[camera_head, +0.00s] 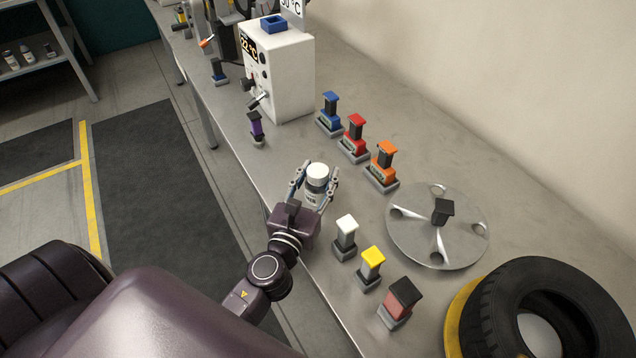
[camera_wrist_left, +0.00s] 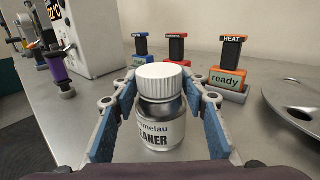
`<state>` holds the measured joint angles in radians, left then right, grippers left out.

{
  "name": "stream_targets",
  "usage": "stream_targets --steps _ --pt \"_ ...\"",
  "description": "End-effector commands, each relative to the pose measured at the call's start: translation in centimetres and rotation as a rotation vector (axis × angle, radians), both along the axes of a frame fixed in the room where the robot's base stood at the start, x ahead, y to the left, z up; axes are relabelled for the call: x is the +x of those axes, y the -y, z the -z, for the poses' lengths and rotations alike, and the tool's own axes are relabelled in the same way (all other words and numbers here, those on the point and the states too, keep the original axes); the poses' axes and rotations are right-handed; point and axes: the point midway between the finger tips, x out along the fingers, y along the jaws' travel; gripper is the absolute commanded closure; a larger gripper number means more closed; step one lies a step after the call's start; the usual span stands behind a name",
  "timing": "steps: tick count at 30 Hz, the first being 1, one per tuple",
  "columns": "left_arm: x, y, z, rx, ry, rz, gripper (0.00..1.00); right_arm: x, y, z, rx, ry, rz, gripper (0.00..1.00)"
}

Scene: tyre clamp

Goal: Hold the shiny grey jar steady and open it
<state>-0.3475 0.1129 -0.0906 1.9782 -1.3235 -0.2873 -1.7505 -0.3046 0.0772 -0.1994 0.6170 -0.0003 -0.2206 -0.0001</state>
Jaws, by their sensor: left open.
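The shiny grey jar (camera_head: 313,197) with a white ribbed lid (camera_head: 317,172) stands upright on the grey workbench. In the left wrist view the jar (camera_wrist_left: 161,130) has a label reading "CLEANER" in part, and its white lid (camera_wrist_left: 162,80) is on. My left gripper (camera_head: 314,186) is open, with one finger on each side of the jar. In the left wrist view the blue finger pads of the left gripper (camera_wrist_left: 160,125) flank the jar, with a gap seeming to show on both sides. My right gripper is not in view.
Blue, red and orange stamp-like blocks (camera_head: 356,136) stand behind the jar. White, yellow and red-black ones (camera_head: 371,266) stand nearer. A metal disc (camera_head: 460,222), a tyre (camera_head: 548,300), a purple-topped item (camera_head: 256,127) and a white control box (camera_head: 285,75) share the workbench (camera_head: 345,215).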

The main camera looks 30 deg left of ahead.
Motion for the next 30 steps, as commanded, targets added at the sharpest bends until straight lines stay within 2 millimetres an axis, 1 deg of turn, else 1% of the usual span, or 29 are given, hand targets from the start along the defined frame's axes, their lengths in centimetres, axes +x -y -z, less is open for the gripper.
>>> stream_targets --steps 1,4,9,12,21,30 --pt "0.4 -0.1 -0.2 0.0 0.002 0.0 0.6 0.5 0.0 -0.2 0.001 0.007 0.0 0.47" --pt "1.5 -0.3 -0.3 0.001 0.003 0.0 0.6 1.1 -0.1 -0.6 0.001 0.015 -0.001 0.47" --pt "3.8 -0.6 -0.2 0.001 0.003 0.0 0.6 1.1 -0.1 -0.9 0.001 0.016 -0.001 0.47" --pt "4.6 -0.7 -0.2 0.0 0.002 0.001 0.6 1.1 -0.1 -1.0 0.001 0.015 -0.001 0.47" --pt "4.9 -0.8 0.0 0.0 0.0 0.0 0.61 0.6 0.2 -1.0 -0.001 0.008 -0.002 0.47" --pt "4.8 -0.8 0.0 0.0 0.0 0.0 0.94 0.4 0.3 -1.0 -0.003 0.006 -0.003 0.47"
